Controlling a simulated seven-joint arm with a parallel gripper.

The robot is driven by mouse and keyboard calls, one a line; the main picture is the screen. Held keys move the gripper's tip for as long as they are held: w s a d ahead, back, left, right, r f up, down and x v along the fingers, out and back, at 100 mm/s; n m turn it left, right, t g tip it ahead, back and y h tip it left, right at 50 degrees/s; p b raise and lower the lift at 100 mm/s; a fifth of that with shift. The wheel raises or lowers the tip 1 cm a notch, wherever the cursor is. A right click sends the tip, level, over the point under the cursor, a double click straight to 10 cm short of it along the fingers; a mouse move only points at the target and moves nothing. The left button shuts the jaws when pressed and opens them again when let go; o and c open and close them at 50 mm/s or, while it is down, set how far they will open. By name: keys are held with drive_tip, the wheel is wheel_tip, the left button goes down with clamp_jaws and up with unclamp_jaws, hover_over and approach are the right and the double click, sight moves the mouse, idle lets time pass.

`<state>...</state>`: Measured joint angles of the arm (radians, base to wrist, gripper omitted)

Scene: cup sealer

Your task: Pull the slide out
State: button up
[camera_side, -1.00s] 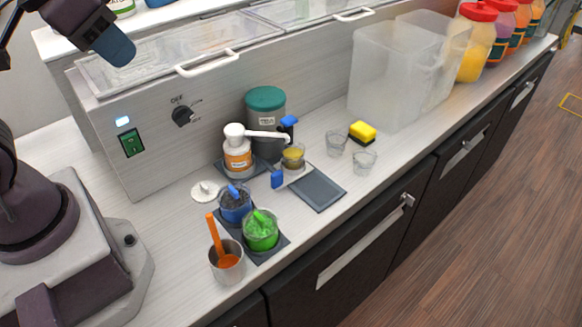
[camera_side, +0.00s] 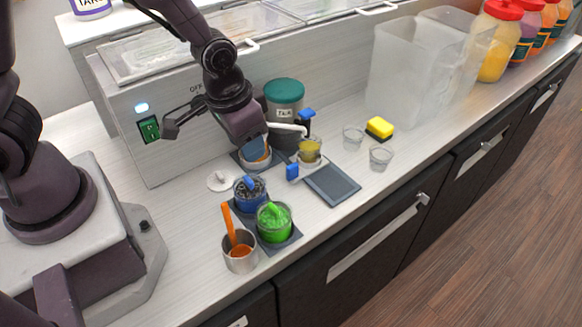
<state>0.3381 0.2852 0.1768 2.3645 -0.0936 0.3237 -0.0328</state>
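The slide (camera_side: 292,172) shows as a small pale piece with a blue tab at its front, low on the cup sealer. A clear cup with yellow contents (camera_side: 310,151) sits at it, in front of a blue-topped part of the sealer (camera_side: 306,114). My gripper (camera_side: 257,149) hangs to the left of the slide, pointing down, with blue fingertips. Whether the fingers are open or shut cannot be made out.
A dark pad (camera_side: 332,185) lies right of the slide. In front stand a blue cup (camera_side: 250,193), a green cup (camera_side: 274,221) and a metal cup with an orange spoon (camera_side: 240,252). A green-lidded jar (camera_side: 284,102) stands behind; empty cups (camera_side: 381,157) are at right.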

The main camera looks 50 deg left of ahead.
sight(290, 167)
drive_tip(key=shift+w+f+t, duration=0.4)
drive_tip(key=shift+w+f, duration=0.45)
drive_tip(key=shift+f, duration=0.1)
drive_tip(key=shift+n+t, duration=0.3)
drive_tip(key=shift+t, duration=0.6)
drive_tip(key=w+x, duration=0.1)
drive_tip(key=x, duration=0.7)
drive_tip(key=w+r+x, duration=0.1)
drive_tip(key=x, duration=0.4)
drive_tip(key=shift+w+a, duration=0.2)
drive_tip(key=shift+w, duration=0.15)
drive_tip(key=shift+c, duration=0.2)
clamp_jaws()
